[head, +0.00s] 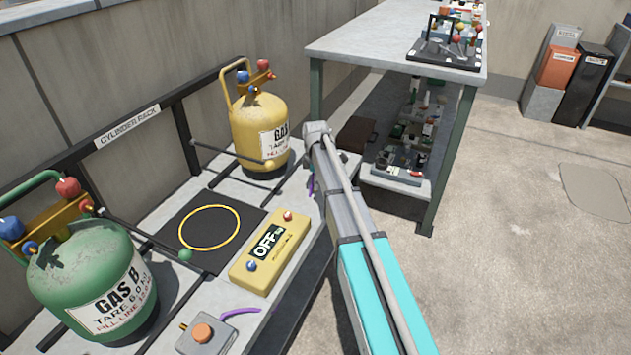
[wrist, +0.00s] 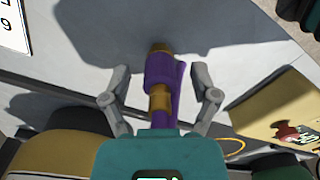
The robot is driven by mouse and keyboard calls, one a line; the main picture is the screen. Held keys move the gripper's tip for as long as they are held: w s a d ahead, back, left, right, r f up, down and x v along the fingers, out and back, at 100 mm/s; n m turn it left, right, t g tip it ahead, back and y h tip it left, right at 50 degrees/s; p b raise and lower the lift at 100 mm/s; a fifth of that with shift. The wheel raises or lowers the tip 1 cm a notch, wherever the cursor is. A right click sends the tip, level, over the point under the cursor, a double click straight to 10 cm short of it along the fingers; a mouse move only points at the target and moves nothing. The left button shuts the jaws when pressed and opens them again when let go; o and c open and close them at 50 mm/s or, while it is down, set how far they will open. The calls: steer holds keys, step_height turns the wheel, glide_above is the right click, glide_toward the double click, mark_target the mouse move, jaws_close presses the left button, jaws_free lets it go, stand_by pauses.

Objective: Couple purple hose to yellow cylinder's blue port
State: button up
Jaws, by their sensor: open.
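The yellow cylinder (head: 258,130), labelled GAS, stands upright at the back of the bench in the head view. Its top carries a blue knob (head: 242,76) and a red knob (head: 264,64); the blue port is too small to make out surely. In the wrist view, the purple hose end (wrist: 160,76) with brass fittings lies between the fingers of my gripper (wrist: 162,96). The fingers stand apart on both sides, with gaps to the hose. In the head view, a short piece of purple hose (head: 311,182) shows beside my arm, which hides my fingers.
A green GAS B cylinder (head: 95,275) stands at left. A yellow box reading OFF (head: 270,252) and a black mat (head: 182,226) with a yellow ring lie between the cylinders. A grey box with an orange button (head: 206,334) is in front. A shelved table (head: 395,38) stands behind my arm.

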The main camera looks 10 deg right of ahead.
jaws_close()
stand_by(0.8)
